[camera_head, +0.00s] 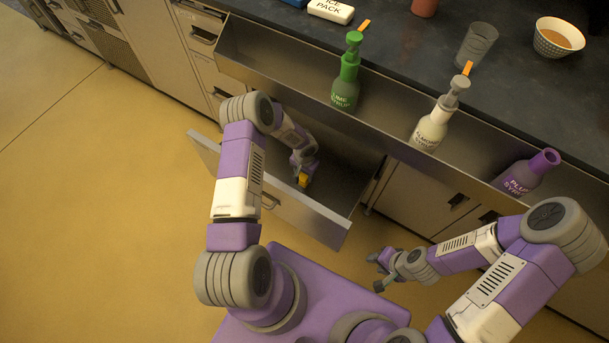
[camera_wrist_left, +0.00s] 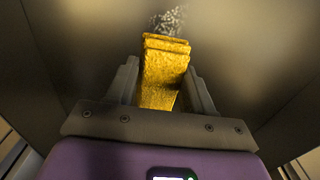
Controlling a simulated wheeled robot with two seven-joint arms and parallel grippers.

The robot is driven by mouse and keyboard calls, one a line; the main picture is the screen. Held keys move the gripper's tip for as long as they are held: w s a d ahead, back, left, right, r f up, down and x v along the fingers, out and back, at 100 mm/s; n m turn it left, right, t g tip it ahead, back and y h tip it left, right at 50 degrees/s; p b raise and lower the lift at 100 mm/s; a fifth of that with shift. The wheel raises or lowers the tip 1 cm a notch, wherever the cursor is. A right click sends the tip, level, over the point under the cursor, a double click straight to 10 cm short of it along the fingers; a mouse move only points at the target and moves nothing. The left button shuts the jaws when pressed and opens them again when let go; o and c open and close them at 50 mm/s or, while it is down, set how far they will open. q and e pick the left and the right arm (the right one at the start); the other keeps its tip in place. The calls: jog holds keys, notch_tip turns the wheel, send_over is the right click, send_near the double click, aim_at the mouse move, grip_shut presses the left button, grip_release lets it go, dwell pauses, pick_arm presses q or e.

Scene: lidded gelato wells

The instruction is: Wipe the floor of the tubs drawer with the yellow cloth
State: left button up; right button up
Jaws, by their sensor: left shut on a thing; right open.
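The tubs drawer (camera_head: 292,210) is pulled out below the counter. My left gripper (camera_head: 303,178) reaches down inside it and is shut on the folded yellow cloth (camera_head: 303,180). In the left wrist view the cloth (camera_wrist_left: 163,75) stands between the two fingers (camera_wrist_left: 160,90), its far end at or close to the drawer floor (camera_wrist_left: 235,50); I cannot tell for sure if it touches. A pale speckled patch (camera_wrist_left: 170,20) shows on the floor just beyond the cloth. My right gripper (camera_head: 378,272) is open and empty, out in front of the cabinets, to the right of the drawer.
A steel rail along the counter front holds a green lime syrup bottle (camera_head: 346,82), a white almond syrup bottle (camera_head: 437,120) and a purple plum syrup bottle (camera_head: 527,172). On the dark counter stand an ice pack (camera_head: 331,10), a grey cup (camera_head: 476,45) and a bowl (camera_head: 558,38).

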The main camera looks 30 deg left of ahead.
pick_arm(q)
notch_tip(320, 180, down, 6)
jog(key=b, duration=0.3)
jog(key=shift+b, duration=0.35)
jog(key=shift+w+f, duration=0.1)
jog(key=shift+w, duration=0.25)
jog(key=shift+w+d+r+b, duration=0.15)
jog(key=shift+w+b, duration=0.25)
jog(key=shift+w, duration=0.5)
jog(key=shift+f, duration=0.75)
